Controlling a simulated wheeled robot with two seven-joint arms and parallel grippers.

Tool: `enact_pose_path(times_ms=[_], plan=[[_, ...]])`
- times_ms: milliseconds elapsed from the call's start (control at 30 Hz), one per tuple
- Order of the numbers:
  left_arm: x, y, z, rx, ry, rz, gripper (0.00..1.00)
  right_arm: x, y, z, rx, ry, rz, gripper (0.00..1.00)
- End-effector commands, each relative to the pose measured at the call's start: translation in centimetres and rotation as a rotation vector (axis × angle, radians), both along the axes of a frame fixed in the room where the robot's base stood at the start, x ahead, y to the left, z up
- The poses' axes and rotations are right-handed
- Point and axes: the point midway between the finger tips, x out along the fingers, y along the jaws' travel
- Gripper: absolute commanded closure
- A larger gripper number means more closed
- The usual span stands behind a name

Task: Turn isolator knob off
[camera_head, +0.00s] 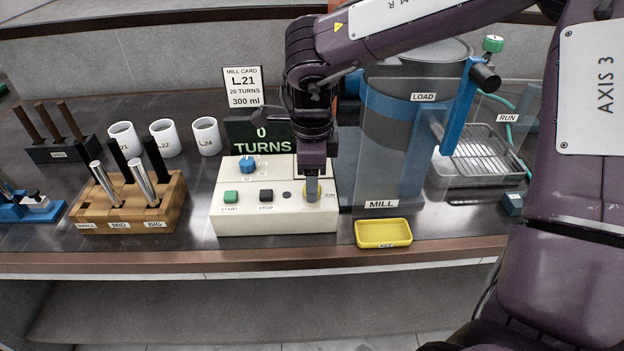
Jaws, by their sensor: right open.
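The control box (275,225) is cream coloured and stands at the middle of the bench. It carries a green START button (231,196), a black STOP button (266,196) and a blue knob (247,164). The knob's setting is hidden. My left gripper is not in view.
A display (260,136) reading 0 TURNS stands behind the box. The mill (390,130) with its clear guard is right of it. A yellow KEY tray (384,233) sits near the front edge. A wooden rod block (130,206) and white mugs (165,138) stand left.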

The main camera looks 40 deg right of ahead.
Motion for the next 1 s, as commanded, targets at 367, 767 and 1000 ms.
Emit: enact_pose_path(times_ms=[367, 767, 1000], plan=[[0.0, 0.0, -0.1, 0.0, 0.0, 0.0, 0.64, 0.1, 0.0, 6.0, 0.0, -0.004, 0.0, 0.48], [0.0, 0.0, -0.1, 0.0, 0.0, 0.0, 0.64, 0.0, 0.0, 7.0, 0.0, -0.001, -0.001, 0.48], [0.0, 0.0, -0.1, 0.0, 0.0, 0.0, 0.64, 0.0, 0.0, 6.9, 0.0, -0.001, -0.001, 0.48]])
